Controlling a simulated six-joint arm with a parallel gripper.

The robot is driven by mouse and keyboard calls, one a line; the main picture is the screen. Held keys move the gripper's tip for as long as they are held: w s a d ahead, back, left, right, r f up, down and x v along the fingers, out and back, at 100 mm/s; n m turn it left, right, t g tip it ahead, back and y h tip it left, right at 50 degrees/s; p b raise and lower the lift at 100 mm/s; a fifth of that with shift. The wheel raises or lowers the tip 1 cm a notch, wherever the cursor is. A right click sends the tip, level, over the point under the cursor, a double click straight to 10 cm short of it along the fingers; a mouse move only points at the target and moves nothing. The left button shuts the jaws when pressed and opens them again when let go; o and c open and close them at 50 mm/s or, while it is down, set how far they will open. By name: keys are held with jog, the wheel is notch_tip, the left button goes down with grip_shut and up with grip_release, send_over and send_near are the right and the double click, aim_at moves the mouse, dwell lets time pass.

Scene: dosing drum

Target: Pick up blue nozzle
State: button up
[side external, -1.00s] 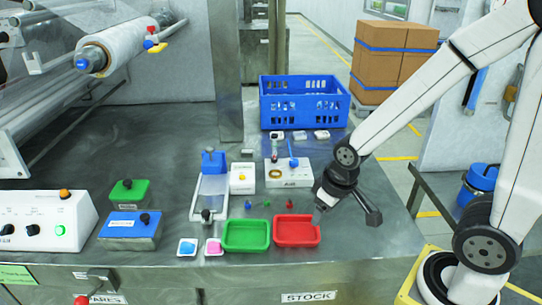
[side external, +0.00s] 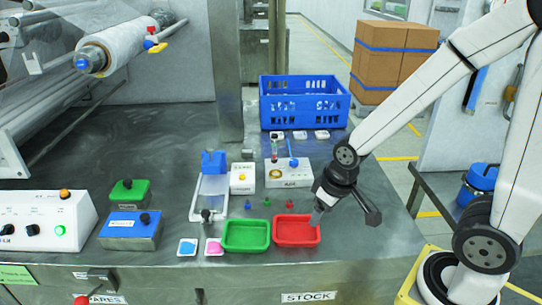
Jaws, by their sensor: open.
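The blue nozzle (side external: 247,205) is a small blue piece standing on the steel table, behind the green tray (side external: 245,236). A green nozzle (side external: 267,203) and a red nozzle (side external: 290,204) stand in a row to its right. My gripper (side external: 316,216) points down near the right back corner of the red tray (side external: 296,231). It is apart from the blue nozzle, well to its right. Its jaws are open and seem empty, though the fingertips are small and hard to make out.
Behind the nozzles stand a white box with a gold ring (side external: 289,174), a small white box (side external: 242,178) and a blue-ended slide fixture (side external: 211,185). A blue crate (side external: 304,103) is at the back. Blue and pink dishes (side external: 187,247) sit left of the green tray.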

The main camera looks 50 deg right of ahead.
jog(key=w+d+f+m+g, duration=0.15)
jog(key=w+m, duration=0.55)
jog(key=w, duration=0.7)
jog(key=m+g+y, duration=0.1)
jog(key=m+y, duration=0.1)
jog(key=m, duration=0.8)
send_over(250, 202)
notch_tip(250, 202, down, 6)
jog(key=shift+d+f, duration=0.2)
jog(key=shift+d, duration=0.1)
jog(key=shift+f, duration=0.1)
jog(key=shift+a+f, duration=0.25)
jog(key=shift+f, duration=0.95)
jog(key=shift+f, duration=0.1)
jog(key=shift+w+a+f, duration=0.1)
jog(key=shift+a+f, duration=0.1)
jog(key=shift+f, duration=1.05)
jog(key=shift+a+f, duration=0.15)
jog(key=shift+f, duration=1.05)
